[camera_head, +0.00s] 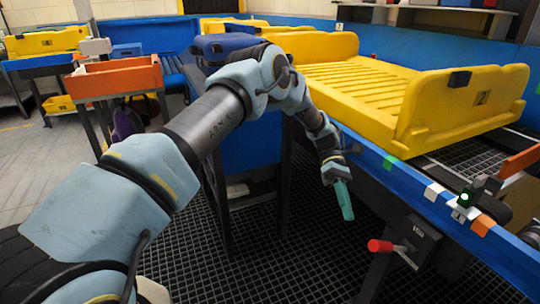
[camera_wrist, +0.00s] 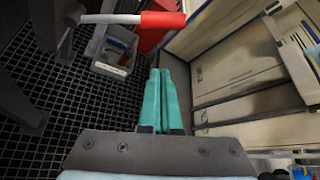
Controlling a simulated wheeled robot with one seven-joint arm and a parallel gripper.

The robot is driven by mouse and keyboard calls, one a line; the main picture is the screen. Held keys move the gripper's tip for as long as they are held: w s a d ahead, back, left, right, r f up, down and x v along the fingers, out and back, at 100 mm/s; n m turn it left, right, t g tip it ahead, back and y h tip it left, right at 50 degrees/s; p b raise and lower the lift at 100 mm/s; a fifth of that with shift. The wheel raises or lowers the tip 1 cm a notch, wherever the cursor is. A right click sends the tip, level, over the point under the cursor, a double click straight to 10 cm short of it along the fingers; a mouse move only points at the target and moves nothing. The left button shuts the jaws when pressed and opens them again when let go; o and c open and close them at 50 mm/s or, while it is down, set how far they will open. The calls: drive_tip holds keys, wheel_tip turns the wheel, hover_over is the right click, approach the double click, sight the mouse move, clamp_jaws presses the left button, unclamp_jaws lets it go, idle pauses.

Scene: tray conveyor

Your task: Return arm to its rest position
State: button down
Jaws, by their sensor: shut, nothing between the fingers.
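My arm reaches out from the lower left in the head view, bends at its elbow and hangs down at the far end. My gripper (camera_head: 345,205) points downward over the dark floor grating, just left of the blue conveyor rail (camera_head: 405,178). Its teal fingers also show in the wrist view (camera_wrist: 160,75), side by side and shut, with nothing between them. The gripper is apart from the rail and the trays.
A large yellow tray (camera_head: 462,128) lies on the conveyor. A red-handled lever (camera_head: 380,246) sticks out below the rail, near my gripper; its red grip also shows in the wrist view (camera_wrist: 162,20). An orange-rimmed bin (camera_head: 115,80) stands left. Open grating (camera_head: 285,265) lies below.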

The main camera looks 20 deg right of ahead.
drive_tip(key=w+a+r+m+t+h+p, duration=0.1)
drive_tip(key=w+a+r+t+p, duration=0.1)
drive_tip(key=w+a+r, duration=0.4)
drive_tip(key=w+a+r+t+h+p, duration=0.25)
drive_tip(key=w+a, duration=0.25)
drive_tip(key=a, duration=0.4)
drive_tip(key=w+a+r+m+t+p, duration=0.1)
drive_tip(key=w+a+r+t, duration=0.2)
drive_tip(key=w+a+r, duration=0.3)
drive_tip(key=s+a+r+m+t+p, duration=0.1)
drive_tip(key=a+r+t, duration=0.1)
drive_tip(key=a, duration=0.6)
drive_tip(key=s+a+r+m+t+p, duration=0.1)
drive_tip(key=s+a+r+t+p, duration=0.1)
drive_tip(key=a, duration=0.6)
drive_tip(key=s+a+r+t+p, duration=0.1)
drive_tip(key=a+r, duration=0.3)
drive_tip(key=a, duration=0.5)
drive_tip(key=shift+s+r+m+t+p, duration=0.3)
drive_tip(key=shift+m+t, duration=0.1)
drive_tip(key=shift+t, duration=0.35)
drive_tip(key=c, duration=1.6)
unclamp_jaws()
drive_tip(key=shift+w+a, duration=0.1)
